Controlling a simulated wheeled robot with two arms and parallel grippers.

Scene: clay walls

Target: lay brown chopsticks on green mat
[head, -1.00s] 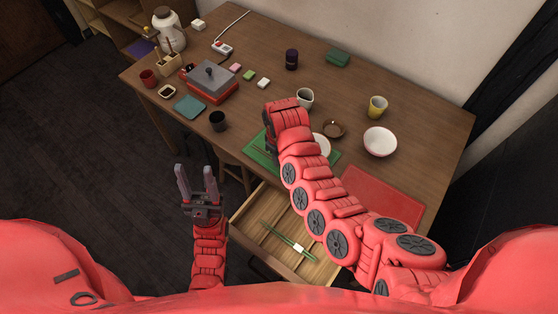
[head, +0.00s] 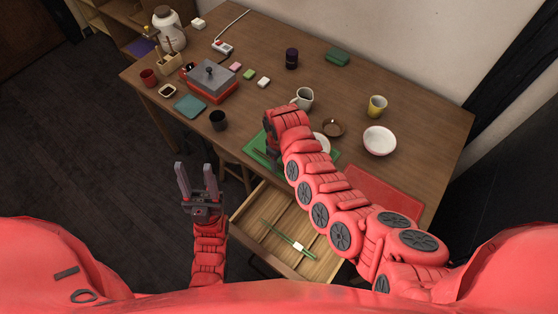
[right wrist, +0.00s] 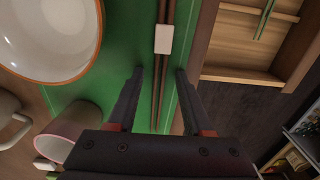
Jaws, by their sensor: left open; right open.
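The brown chopsticks (right wrist: 162,80) lie on the green mat (right wrist: 115,40), side by side with a white band (right wrist: 164,38) around them. My right gripper (right wrist: 160,71) is open and empty, its fingers on either side of the chopsticks, seemingly clear of them. In the head view my right gripper (head: 270,138) is over the left part of the green mat (head: 258,159), and my arm hides much of the mat. My left gripper (head: 195,166) is open and empty, above the floor to the left of the drawer.
An open drawer (head: 308,268) holds green chopsticks (head: 288,236) with a white band. A white dish (head: 322,143) stands on the mat, and a grey-white cup (head: 304,97) stands behind it.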

